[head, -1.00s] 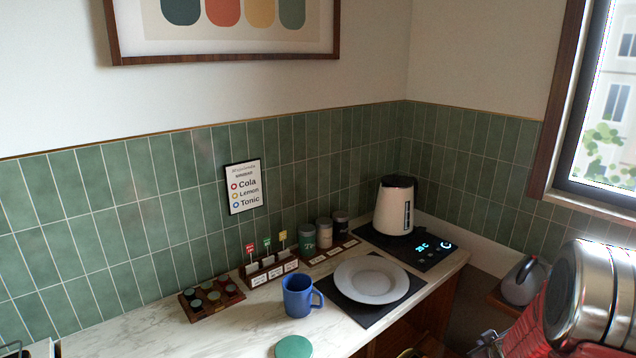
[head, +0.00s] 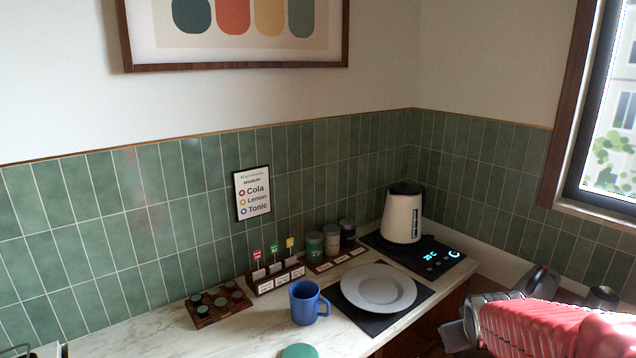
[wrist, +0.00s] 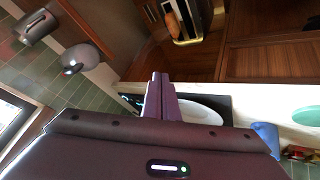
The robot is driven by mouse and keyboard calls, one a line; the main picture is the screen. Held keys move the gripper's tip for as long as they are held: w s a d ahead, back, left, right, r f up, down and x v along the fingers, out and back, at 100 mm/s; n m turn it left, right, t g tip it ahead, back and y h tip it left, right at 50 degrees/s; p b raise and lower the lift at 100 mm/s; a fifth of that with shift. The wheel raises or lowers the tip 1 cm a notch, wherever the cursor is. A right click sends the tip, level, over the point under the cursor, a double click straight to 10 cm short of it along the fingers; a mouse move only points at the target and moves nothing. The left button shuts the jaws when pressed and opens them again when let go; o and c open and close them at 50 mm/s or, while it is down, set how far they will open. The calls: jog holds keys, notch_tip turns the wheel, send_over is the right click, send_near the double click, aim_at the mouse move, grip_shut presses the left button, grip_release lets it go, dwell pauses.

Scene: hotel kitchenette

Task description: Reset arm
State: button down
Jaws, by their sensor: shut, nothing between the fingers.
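My gripper shows in the wrist view (wrist: 160,80) with its two dark fingers together and nothing between them. It is in the air, and the counter with the grey plate (wrist: 200,112) lies beyond it. In the head view my red arm comes in at the lower right, off the counter's right end; I cannot clearly make out the fingers there. The plate (head: 378,290) sits on a dark mat, and a blue mug (head: 305,304) stands upright to its left.
A cream kettle (head: 403,214) stands by a lit black panel (head: 432,254) at the back corner. Several canisters (head: 331,240), a labelled rack (head: 275,278) and a pod tray (head: 219,304) line the wall. A green disc (head: 297,351) is at the front edge. Grey vessels (head: 543,280) stand at right.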

jog(key=s+a+r+y, duration=0.1)
jog(key=s+a+r, duration=0.2)
jog(key=s+a, duration=0.4)
jog(key=s+a+r+m+g+y, duration=0.1)
jog(key=s+a+r+y, duration=0.1)
jog(key=s+a, duration=0.6)
jog(key=s+r, duration=0.1)
jog(key=s, duration=0.4)
jog(key=shift+s+a+g, duration=0.2)
jog(key=shift+g, duration=0.1)
